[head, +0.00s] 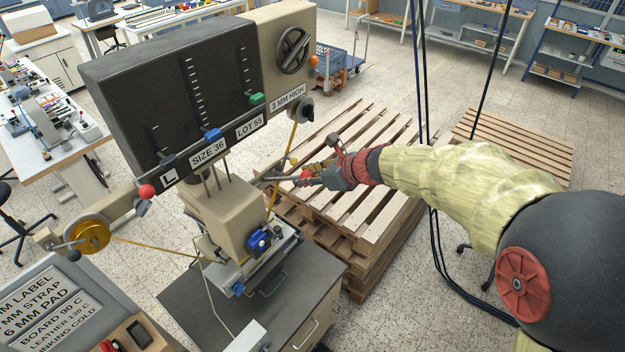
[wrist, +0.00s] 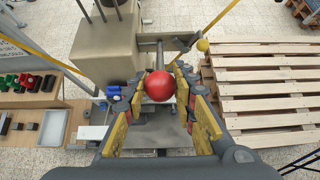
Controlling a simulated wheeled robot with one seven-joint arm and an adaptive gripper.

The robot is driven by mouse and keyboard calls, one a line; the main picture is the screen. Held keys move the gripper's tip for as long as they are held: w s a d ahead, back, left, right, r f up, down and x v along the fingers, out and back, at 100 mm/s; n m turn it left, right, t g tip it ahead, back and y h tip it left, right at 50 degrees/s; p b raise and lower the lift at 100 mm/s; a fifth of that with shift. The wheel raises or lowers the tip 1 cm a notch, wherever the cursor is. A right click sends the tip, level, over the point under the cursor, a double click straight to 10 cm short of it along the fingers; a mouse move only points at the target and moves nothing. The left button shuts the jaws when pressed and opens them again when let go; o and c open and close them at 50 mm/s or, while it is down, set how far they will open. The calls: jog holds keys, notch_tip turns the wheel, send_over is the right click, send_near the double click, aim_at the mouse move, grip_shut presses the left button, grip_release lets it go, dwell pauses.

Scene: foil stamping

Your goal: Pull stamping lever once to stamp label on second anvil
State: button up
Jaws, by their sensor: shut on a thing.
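The stamping press (head: 225,210) stands left of my arm in the head view, with a grey panel of sliders on top. A lever bar runs from its right side to a red ball knob (wrist: 159,86). My gripper (head: 312,178) is shut on this knob, with its fingers on either side of it in the wrist view. The press bed with a blue part (head: 258,242) sits below the press head. I cannot make out the anvils or the label, nor tell which anvil is under the head.
Stacked wooden pallets (head: 350,200) stand behind and below my gripper. A yellow ball (wrist: 203,45) on a rod is just right of the lever in the wrist view. A second red knob (head: 146,191) is at the panel's left.

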grip_shut()
jog(key=shift+s+d+f+b, duration=0.2)
jog(key=shift+d+f+b, duration=0.05)
jog(key=shift+f+b, duration=0.25)
jog(key=shift+s+d+f+b, duration=0.2)
jog(key=shift+d+f+b, duration=0.05)
jog(key=shift+f+b, duration=0.25)
jog(key=shift+s+d+f+b, duration=0.25)
jog(key=shift+f+b, duration=0.15)
jog(key=shift+f, duration=0.25)
jog(key=shift+s+d+f+b, duration=0.15)
jog(key=shift+d+f+b, duration=0.1)
jog(key=shift+f+b, duration=0.5)
jog(key=shift+s+d+f+b, duration=0.15)
jog(key=shift+d+f+b, duration=0.1)
jog(key=shift+f+b, duration=0.45)
jog(key=shift+f, duration=0.1)
jog(key=shift+s+d+f+b, duration=0.15)
jog(key=shift+d+f+b, duration=0.05)
jog(key=shift+f+b, duration=0.55)
jog(key=shift+s+d+f+b, duration=0.15)
jog(key=shift+f+b, duration=0.4)
jog(key=shift+f, duration=0.3)
